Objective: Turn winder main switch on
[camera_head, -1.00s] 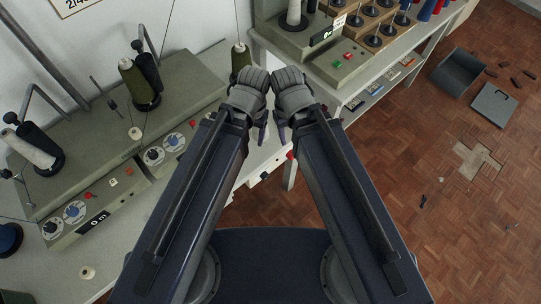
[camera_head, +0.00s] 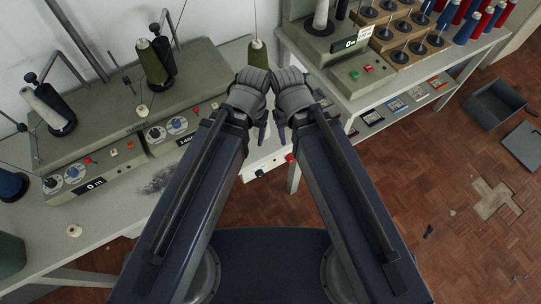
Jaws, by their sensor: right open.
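A grey-green winder (camera_head: 125,122) stands on the pale table at left, with thread cones on top and dials, small buttons and "0 m" displays on its front panels. A pale box (camera_head: 268,163) at the table's front edge carries a red knob (camera_head: 289,157) and a black round part (camera_head: 259,172). I cannot tell which control is the main switch. My left gripper (camera_head: 257,122) and right gripper (camera_head: 283,122) are side by side above this box, apart from it. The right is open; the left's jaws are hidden. Neither visibly holds anything.
A second machine (camera_head: 345,65) with green and red buttons stands on the right-hand table, beside wooden racks (camera_head: 395,40) of spools. A shelf below holds small boxes. Grey containers (camera_head: 492,104) lie on the parquet floor at right, where much floor is clear.

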